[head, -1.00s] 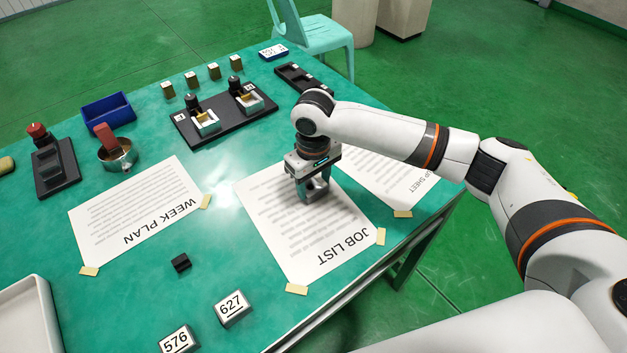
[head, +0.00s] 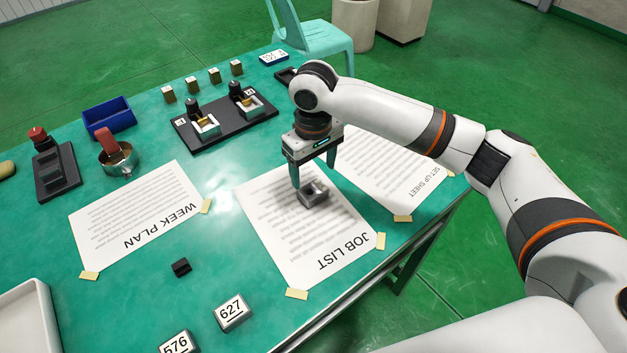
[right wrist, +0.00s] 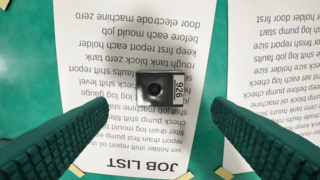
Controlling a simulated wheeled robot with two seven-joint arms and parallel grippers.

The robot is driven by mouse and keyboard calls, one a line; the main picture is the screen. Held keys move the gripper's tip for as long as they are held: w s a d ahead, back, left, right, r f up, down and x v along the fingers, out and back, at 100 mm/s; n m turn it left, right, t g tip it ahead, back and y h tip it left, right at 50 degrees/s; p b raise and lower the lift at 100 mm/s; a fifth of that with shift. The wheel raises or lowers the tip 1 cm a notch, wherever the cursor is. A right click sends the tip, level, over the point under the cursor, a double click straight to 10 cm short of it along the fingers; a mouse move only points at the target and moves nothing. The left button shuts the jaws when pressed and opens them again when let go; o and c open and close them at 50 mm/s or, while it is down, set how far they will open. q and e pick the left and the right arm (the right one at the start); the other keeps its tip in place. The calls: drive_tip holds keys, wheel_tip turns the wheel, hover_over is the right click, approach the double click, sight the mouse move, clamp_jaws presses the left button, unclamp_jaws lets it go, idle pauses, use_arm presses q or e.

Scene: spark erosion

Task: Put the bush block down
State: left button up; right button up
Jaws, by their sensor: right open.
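The bush block (head: 313,193) is a small grey metal block with a hole in its top. It sits on the JOB LIST sheet (head: 279,228) on the green table. In the right wrist view the block (right wrist: 153,89) shows its dark round hole and a label reading 926. My right gripper (head: 313,180) is open just above the block. Its two fingers (right wrist: 154,115) are spread wide on either side in the right wrist view, clear of the block. My left gripper is not in view.
The WEEK PLAN sheet (head: 138,216) lies to the left and the SET-UP SHEET (head: 392,175) to the right. A black fixture plate (head: 222,126) stands behind. Blocks labelled 627 (head: 232,311) and 576 (head: 176,343) are near the front edge. A small black piece (head: 181,267) lies between.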

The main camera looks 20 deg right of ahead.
wheel_tip(320, 180, up, 6)
drive_tip(key=shift+f, duration=0.1)
idle(0.6)
